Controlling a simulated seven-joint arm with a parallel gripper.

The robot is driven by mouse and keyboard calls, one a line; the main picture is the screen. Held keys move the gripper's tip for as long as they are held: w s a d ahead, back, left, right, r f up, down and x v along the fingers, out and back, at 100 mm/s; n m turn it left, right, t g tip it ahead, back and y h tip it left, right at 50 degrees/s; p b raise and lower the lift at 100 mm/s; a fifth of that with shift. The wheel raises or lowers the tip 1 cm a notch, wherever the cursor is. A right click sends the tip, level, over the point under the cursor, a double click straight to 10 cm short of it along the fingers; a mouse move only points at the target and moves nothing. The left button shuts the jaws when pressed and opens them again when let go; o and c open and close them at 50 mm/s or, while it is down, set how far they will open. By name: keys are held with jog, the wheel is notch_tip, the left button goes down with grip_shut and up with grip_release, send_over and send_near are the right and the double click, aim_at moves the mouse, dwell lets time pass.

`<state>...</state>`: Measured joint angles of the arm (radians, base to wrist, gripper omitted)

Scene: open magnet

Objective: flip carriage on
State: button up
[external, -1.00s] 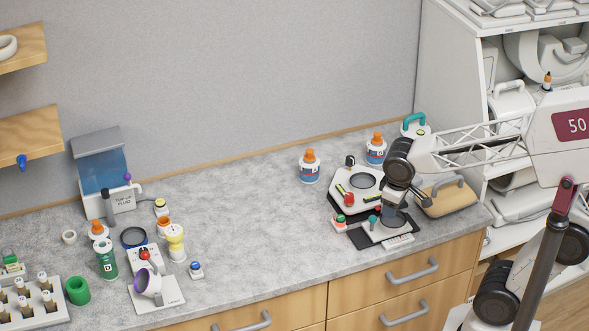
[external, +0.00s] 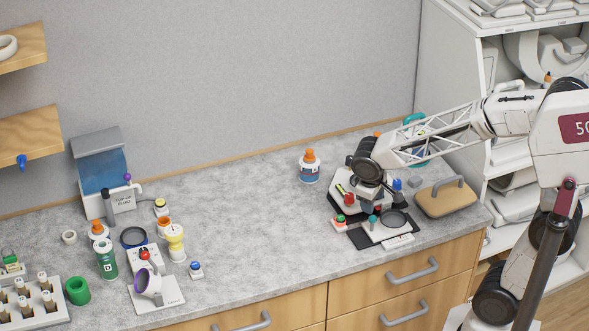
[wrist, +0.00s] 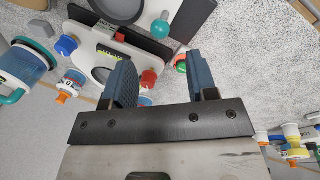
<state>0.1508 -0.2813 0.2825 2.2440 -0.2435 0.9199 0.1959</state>
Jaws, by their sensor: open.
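A white instrument (external: 343,203) stands at the right of the counter. Its front plate (external: 383,233) has a dark round dish (external: 394,219) and a teal-knobbed lever (external: 373,220); the teal knob also shows in the wrist view (wrist: 160,27). I cannot tell which part is called the carriage. A red knob (wrist: 148,78) shows between my fingers, and a red-and-green button (wrist: 180,62) lies just beyond them. A blue knob (wrist: 66,46) is to the left. My gripper (wrist: 162,82) is open and empty above the instrument. My wrist hides part of it in the external view.
A tan board with a handle (external: 447,197) lies to the right. A black mat (external: 361,240) is under the front plate. The middle of the counter is clear.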

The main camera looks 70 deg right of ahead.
aim_at(373, 217)
jog(key=shift+f, duration=0.1)
jog(key=shift+s+d+f, duration=0.1)
jog(key=shift+d+f, duration=0.15)
jog(key=shift+f, duration=1)
jog(key=shift+d+f, duration=0.25)
jog(key=shift+f, duration=1)
jog(key=shift+s+d+f, duration=0.1)
jog(key=shift+d+f, duration=0.15)
jog(key=shift+f, duration=1)
grip_shut()
